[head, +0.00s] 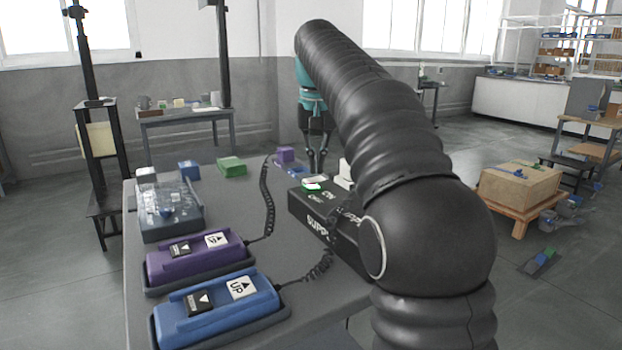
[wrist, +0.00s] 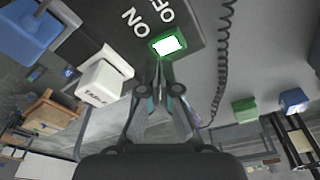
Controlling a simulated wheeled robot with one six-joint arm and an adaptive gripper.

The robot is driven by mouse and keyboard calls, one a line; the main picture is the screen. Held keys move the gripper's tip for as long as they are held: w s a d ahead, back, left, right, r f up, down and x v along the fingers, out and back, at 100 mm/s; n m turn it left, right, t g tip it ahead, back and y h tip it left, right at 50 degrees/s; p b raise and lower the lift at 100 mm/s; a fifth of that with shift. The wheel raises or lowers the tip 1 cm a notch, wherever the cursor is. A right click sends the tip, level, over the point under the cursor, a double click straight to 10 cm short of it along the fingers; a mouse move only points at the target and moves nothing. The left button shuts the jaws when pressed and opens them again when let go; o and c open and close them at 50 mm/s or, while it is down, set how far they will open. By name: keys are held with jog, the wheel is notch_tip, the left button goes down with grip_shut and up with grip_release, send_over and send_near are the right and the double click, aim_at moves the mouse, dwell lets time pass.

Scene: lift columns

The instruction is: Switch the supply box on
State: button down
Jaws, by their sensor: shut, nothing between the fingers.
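The black supply box (head: 325,228) stands on the grey table, with "SUPPLY" lettering on its side and "ON" and "OFF" labels on top. Its switch (head: 313,184) has a green surround and a bright lit face. In the wrist view the lit switch (wrist: 168,45) sits beside the labels on the box (wrist: 195,28). My gripper (head: 316,170) is shut and empty, pointing down at the switch end of the box. In the wrist view my gripper's fingertips (wrist: 165,68) are close to the switch; I cannot tell whether they touch it. My arm hides part of the box.
A purple pendant (head: 198,258) and a blue pendant (head: 217,308) lie on the table (head: 230,200), with coiled cables. A grey clear-topped box (head: 168,208) and small blue, green and purple blocks stand farther back. A white block (wrist: 103,83) is beside the supply box.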

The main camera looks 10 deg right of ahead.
aim_at(317, 186)
jog(key=shift+r, duration=2.1)
